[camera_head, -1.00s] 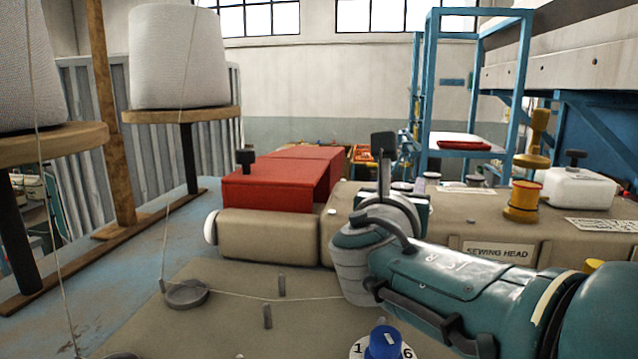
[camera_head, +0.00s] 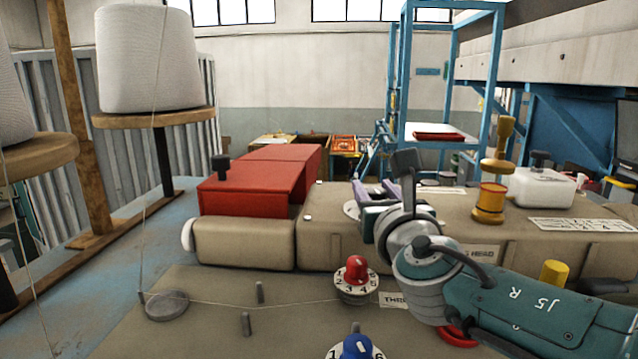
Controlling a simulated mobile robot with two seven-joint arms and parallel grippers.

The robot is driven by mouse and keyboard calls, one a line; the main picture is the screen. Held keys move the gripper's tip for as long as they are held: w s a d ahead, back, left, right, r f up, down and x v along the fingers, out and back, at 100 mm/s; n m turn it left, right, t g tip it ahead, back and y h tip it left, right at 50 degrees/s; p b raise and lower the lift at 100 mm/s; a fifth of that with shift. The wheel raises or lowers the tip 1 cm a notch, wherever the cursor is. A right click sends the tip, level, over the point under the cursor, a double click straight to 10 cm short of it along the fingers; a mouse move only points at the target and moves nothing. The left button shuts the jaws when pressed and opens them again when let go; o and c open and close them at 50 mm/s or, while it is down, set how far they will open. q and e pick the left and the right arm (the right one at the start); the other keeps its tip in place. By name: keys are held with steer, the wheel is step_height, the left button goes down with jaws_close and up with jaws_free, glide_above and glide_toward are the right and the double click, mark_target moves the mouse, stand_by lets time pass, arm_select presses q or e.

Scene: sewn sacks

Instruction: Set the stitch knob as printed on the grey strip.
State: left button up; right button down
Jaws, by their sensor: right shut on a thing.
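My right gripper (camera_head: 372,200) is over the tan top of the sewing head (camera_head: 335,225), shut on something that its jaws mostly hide. A pale round dial (camera_head: 350,209) shows just left of the jaws, so the held thing looks like the stitch knob; its pointer and numbers cannot be read. A pale printed strip (camera_head: 440,190) lies behind the gripper and another printed plate (camera_head: 587,224) lies at the right; neither can be read, and I cannot tell which is the grey strip. My left gripper is not in view.
A red knob (camera_head: 356,268) on a numbered dial and a blue knob (camera_head: 357,347) stand in front. A red cover (camera_head: 255,185) lies left of the gripper. A yellow spool (camera_head: 489,203) and white bottle (camera_head: 541,188) stand right. Thread runs from large cones (camera_head: 148,60) at left.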

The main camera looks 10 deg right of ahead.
steer(key=shift+n+y+b, duration=0.6)
steer(key=shift+n+y, duration=0.4)
steer(key=shift+y, duration=0.5)
steer(key=shift+c, duration=2.1)
jaws_free()
steer(key=shift+s, duration=0.3)
steer(key=s+p, duration=0.2)
steer(key=s, duration=0.7)
steer(key=shift+s+d+p, duration=0.15)
steer(key=shift+d+p, duration=0.2)
steer(key=shift+d, duration=0.05)
